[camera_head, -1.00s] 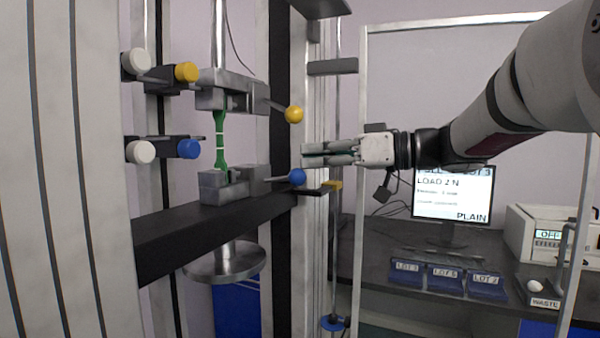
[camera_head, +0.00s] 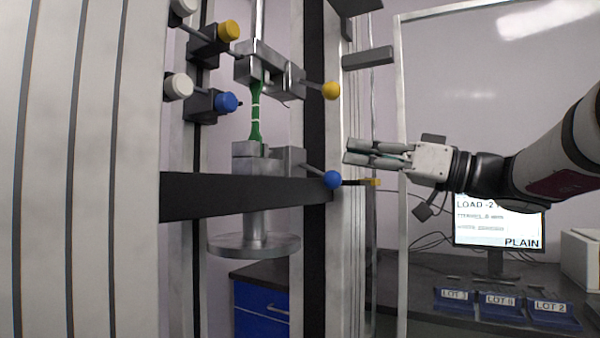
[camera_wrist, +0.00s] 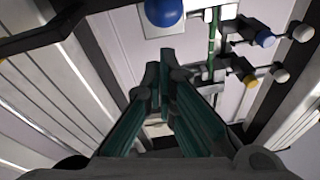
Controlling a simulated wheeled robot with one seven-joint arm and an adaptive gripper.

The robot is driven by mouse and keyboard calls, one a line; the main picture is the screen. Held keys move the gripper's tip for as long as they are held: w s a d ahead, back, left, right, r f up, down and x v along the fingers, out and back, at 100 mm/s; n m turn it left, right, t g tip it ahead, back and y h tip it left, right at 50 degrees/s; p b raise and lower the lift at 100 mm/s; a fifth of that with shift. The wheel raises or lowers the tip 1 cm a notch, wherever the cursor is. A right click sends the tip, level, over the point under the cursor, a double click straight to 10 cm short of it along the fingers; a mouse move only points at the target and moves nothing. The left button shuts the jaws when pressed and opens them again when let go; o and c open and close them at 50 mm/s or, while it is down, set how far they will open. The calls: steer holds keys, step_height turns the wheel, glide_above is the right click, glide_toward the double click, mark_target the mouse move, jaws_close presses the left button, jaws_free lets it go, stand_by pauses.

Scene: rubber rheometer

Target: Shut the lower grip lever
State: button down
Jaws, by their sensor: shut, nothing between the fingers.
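The lower grip (camera_head: 262,158) is a grey metal block on the dark crossbeam. Its lever ends in a blue ball (camera_head: 332,179) at the right of the grip; a blue ball also shows at the top of the wrist view (camera_wrist: 165,12). The upper grip (camera_head: 268,72) has a lever with a yellow ball (camera_head: 331,91). A green dumbbell specimen (camera_head: 256,112) stands upright between the two grips. My gripper (camera_head: 347,152) is shut and empty, to the right of the blue ball and slightly above it, apart from it in the head view.
White, yellow and blue knobs (camera_head: 228,102) stick out left of the grips. The dark crossbeam (camera_head: 200,196) runs under the lower grip. A yellow-tipped piece (camera_head: 375,182) sits below my gripper. A monitor (camera_head: 497,222) and blue lot bins (camera_head: 500,305) stand on the bench at right.

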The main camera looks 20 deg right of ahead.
steer(key=shift+f+b, duration=1.05)
steer(key=shift+b, duration=1.2)
steer(key=shift+f+b, duration=0.2)
steer(key=shift+b, duration=0.3)
